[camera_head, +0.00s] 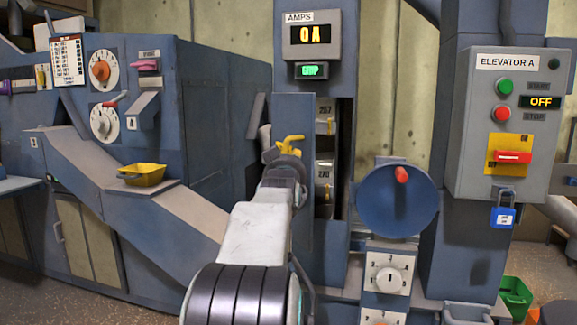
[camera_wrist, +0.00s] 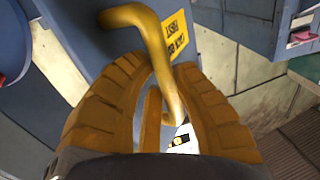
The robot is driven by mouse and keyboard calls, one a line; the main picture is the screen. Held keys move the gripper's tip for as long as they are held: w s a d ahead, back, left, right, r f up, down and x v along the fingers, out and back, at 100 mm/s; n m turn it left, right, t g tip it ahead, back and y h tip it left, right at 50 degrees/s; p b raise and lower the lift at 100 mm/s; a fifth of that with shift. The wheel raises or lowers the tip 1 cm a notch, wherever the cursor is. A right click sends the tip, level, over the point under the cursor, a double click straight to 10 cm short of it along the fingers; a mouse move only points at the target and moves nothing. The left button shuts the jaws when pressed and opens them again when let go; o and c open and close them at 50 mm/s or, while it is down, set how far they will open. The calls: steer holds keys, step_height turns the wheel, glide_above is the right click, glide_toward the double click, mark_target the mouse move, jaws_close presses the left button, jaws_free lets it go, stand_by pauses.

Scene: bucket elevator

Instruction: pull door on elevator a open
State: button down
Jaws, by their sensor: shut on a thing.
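Elevator A's door (camera_head: 294,115) is a blue panel on the tall elevator casing. It stands partly open, with the opening showing to its right. Inside are buckets with tags 257 (camera_head: 325,118) and 270 (camera_head: 324,180). My gripper (camera_head: 273,147) is at the door's yellow handle (camera_head: 291,142). In the wrist view, the orange fingers of my gripper (camera_wrist: 162,76) are shut around the bent yellow handle (camera_wrist: 141,15). A yellow label (camera_wrist: 175,32) is on the blue surface behind it. My arm hides the lower part of the door.
The Elevator A control box (camera_head: 503,125) at right reads OFF, with a red switch handle (camera_head: 513,157) and blue padlock (camera_head: 503,215). A blue wheel (camera_head: 397,200) stands right of the opening. A sloping chute with a yellow bin (camera_head: 141,175) is at left.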

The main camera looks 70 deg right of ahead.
steer(key=shift+f, duration=0.2)
steer(key=c, duration=1)
jaws_free()
steer(key=shift+a+r, duration=0.1)
steer(key=shift+r, duration=0.1)
steer(key=shift+s, duration=0.1)
steer(key=shift+v, duration=6)
